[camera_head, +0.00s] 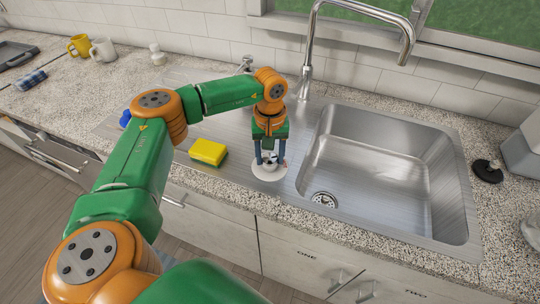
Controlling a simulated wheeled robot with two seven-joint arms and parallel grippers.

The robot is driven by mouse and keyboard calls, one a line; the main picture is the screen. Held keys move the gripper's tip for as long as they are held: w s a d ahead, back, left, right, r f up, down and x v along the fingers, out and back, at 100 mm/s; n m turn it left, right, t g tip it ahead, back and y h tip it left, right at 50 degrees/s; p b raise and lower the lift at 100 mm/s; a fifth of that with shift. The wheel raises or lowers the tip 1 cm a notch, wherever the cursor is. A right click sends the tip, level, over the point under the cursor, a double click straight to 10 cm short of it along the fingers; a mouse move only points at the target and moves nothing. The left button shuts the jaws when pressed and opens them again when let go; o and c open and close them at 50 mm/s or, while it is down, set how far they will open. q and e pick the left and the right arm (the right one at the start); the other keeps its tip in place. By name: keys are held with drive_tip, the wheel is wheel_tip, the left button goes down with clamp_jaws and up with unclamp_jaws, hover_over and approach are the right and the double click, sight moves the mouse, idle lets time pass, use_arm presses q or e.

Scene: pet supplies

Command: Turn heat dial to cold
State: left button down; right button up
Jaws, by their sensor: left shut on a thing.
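The heat dial appears to be a round white disc (266,175) with a raised knob in its middle, on the steel drainboard left of the sink basin. My left gripper (270,162) points straight down over it. Its two dark fingers are shut on the knob, one on each side. The fingers partly hide the knob, and I cannot make out any markings on the disc or which way the dial is set. My right gripper is not in view.
A yellow and green sponge (208,152) lies on the drainboard left of the dial. The sink basin (385,165) is empty, with a tall faucet (308,50) behind it. A dark round stopper (487,171) sits on the counter at right. Mugs (80,46) stand far left.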

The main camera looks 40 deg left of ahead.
sight(270, 158)
use_arm(q)
drive_tip(key=n, duration=0.5)
drive_tip(key=shift+b, duration=0.3)
drive_tip(key=n, duration=0.5)
drive_tip(key=shift+n, duration=0.4)
drive_tip(key=n, duration=0.5)
drive_tip(key=shift+n, duration=0.3)
drive_tip(key=n, duration=0.5)
drive_tip(key=shift+n, duration=0.4)
drive_tip(key=shift+c, duration=1.1)
unclamp_jaws()
wheel_tip(270, 158, up, 7)
drive_tip(key=shift+r+b, duration=0.1)
drive_tip(key=shift+b, duration=0.85)
